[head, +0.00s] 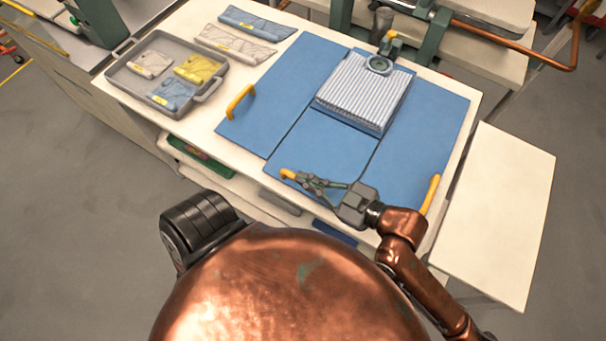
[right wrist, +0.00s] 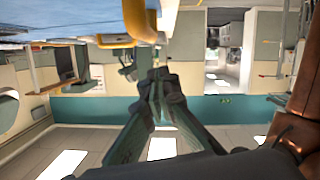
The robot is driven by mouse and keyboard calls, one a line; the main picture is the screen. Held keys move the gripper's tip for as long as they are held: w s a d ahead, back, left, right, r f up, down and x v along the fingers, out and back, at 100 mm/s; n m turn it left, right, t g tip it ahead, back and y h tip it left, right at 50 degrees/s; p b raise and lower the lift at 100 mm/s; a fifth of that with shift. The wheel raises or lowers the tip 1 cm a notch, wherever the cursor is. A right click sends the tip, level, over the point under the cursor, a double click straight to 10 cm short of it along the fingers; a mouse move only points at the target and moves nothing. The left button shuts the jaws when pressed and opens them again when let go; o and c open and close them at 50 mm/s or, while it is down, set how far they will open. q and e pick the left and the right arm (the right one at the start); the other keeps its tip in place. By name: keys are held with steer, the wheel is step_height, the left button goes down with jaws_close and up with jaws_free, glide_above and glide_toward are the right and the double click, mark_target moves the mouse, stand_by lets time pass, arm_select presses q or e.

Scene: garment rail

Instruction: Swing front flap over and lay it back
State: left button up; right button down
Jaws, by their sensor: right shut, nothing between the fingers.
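The blue folding board (head: 289,98) lies flat on the white table, with a left panel, a right panel and a front flap (head: 327,154) at the near middle. A yellow handle (head: 288,174) sits at the front flap's near left edge. A folded striped garment (head: 362,92) lies on the board's middle, behind the front flap. My right gripper (head: 304,182) is shut and empty, its fingertips close by the front flap's handle. In the right wrist view the shut fingers (right wrist: 158,85) are below a yellow handle (right wrist: 140,20); contact cannot be told. My left gripper is not in view.
Yellow handles also stand on the left panel (head: 240,102) and the right panel (head: 430,194). A grey tray (head: 122,72) with small folded garments is at left, with more folded garments behind it. A bare white side table (head: 497,210) stands at right.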

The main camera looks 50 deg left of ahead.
arm_select(q)
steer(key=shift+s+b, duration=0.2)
steer(key=shift+b, duration=0.35)
arm_select(e)
steer(key=v, duration=1)
steer(key=shift+r, duration=0.3)
